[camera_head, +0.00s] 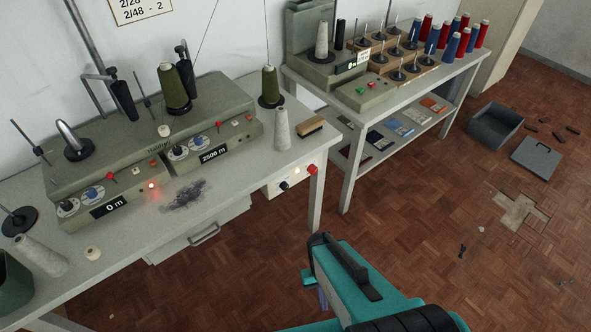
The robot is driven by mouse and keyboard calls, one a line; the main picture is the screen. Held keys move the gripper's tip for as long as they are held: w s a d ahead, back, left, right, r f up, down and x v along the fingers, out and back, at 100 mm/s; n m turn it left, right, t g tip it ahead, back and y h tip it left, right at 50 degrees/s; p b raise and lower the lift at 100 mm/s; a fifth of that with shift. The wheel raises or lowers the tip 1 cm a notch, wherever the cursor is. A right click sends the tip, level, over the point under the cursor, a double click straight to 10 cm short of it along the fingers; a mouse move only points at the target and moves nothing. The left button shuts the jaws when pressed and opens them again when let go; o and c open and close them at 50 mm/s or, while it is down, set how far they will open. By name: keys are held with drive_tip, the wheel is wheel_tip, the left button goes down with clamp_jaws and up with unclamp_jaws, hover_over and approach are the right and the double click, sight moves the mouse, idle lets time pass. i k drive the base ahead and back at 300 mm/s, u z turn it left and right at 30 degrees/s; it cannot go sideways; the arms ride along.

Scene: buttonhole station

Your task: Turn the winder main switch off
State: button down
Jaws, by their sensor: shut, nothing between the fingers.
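The grey-green winder (150,135) stands on the left table. Its left display (108,206) reads 0 m and its right display (214,154) reads 2500 m. A red lamp (151,185) glows on its front. A pale switch box (290,182) on the table's front right edge carries a black knob (284,186), a small light-coloured part (297,171) and a red knob (312,169). No label shows which is the main switch. My gripper (324,242) is shut and empty, below and right of the box and apart from it. Its fingertips are hard to make out.
Thread cones, including a grey one (282,129), and a brush (311,127) stand near the table's right end. A drawer handle (204,233) juts out left of the box. A second table (420,85) holds another machine and several spools.

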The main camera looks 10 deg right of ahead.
sight(312, 169)
drive_tip(key=k, duration=1.35)
drive_tip(key=u, duration=0.5)
drive_tip(key=i, duration=1)
drive_tip(key=u, duration=0.5)
